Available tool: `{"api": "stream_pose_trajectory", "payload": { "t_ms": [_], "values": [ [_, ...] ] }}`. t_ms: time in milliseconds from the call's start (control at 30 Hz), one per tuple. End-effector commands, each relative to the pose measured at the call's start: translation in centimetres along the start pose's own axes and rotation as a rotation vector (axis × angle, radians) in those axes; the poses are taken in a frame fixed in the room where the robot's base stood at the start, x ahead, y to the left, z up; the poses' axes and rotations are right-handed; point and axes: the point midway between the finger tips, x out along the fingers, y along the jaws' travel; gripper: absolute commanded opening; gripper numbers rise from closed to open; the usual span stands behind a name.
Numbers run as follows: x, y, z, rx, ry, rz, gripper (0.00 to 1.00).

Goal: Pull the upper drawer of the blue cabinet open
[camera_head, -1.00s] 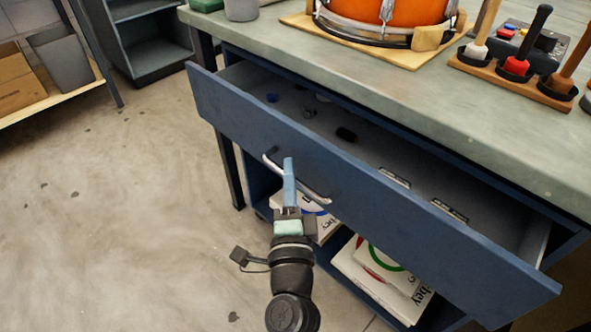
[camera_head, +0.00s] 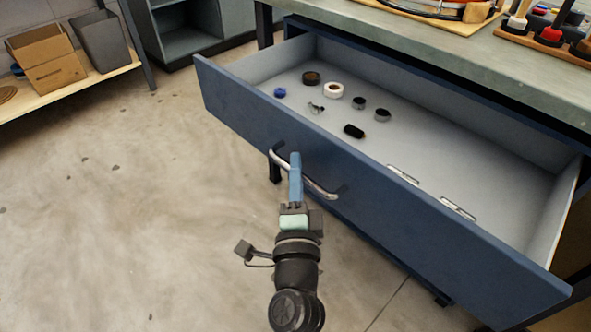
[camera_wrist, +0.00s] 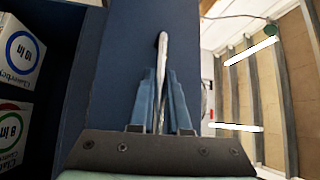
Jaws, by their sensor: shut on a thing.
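The upper drawer (camera_head: 390,200) of the blue cabinet is pulled well out from under the bench top, and its grey inside shows. Its curved metal handle (camera_head: 322,191) is on the front panel. My gripper (camera_head: 295,165) is shut on this handle from in front. In the wrist view the handle bar (camera_wrist: 162,75) runs between the two blue fingers of my gripper (camera_wrist: 161,95), close to the dark blue drawer front (camera_wrist: 115,70).
Inside the drawer lie a white tape roll (camera_head: 333,90), a blue item (camera_head: 280,92), a black item (camera_head: 354,131) and several other small things. The bench top (camera_head: 420,35) is above. Boxes (camera_wrist: 22,55) show below the drawer. The floor (camera_head: 130,220) at left is clear.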

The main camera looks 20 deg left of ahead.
Motion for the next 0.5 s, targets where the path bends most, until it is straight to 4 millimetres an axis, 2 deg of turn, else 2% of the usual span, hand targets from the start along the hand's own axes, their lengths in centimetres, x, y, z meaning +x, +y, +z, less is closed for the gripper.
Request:
{"api": "stream_pose_trajectory", "payload": {
  "t_ms": [367, 400, 500],
  "values": [
    [-0.02, 0.03, -0.06, 0.0, 0.001, 0.001, 0.0],
    [-0.02, 0.03, -0.06, 0.0, 0.001, 0.001, 0.22],
    [-0.01, 0.03, -0.06, 0.0, 0.001, 0.001, 0.4]
  ]
}}
